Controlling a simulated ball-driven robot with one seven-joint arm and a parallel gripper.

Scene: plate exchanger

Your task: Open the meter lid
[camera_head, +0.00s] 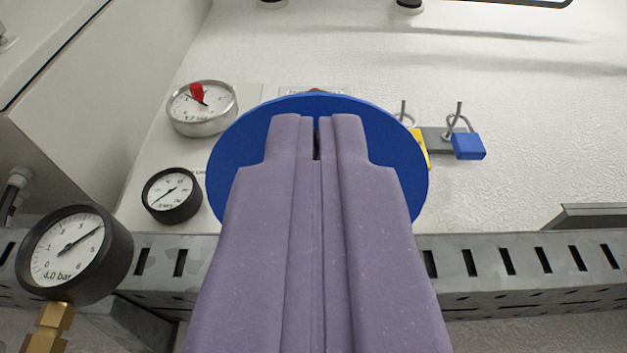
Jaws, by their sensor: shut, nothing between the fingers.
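A round blue disc (240,147), which looks like the meter lid, faces me in the middle of the view against the white wall. It appears closed, lying flat over whatever is behind it. My gripper (317,122) has purple fingers that are shut and empty. The fingertips overlap the upper middle of the disc in the picture and hide its centre and lower part. I cannot tell whether they touch it. Any hinge or edge tab on the disc is not clearly visible.
Pressure gauges sit left: a silver-rimmed one with a red pointer (202,107), a black-rimmed one (171,195) and a larger one on brass (75,252). A slotted metal rail (520,262) runs below.

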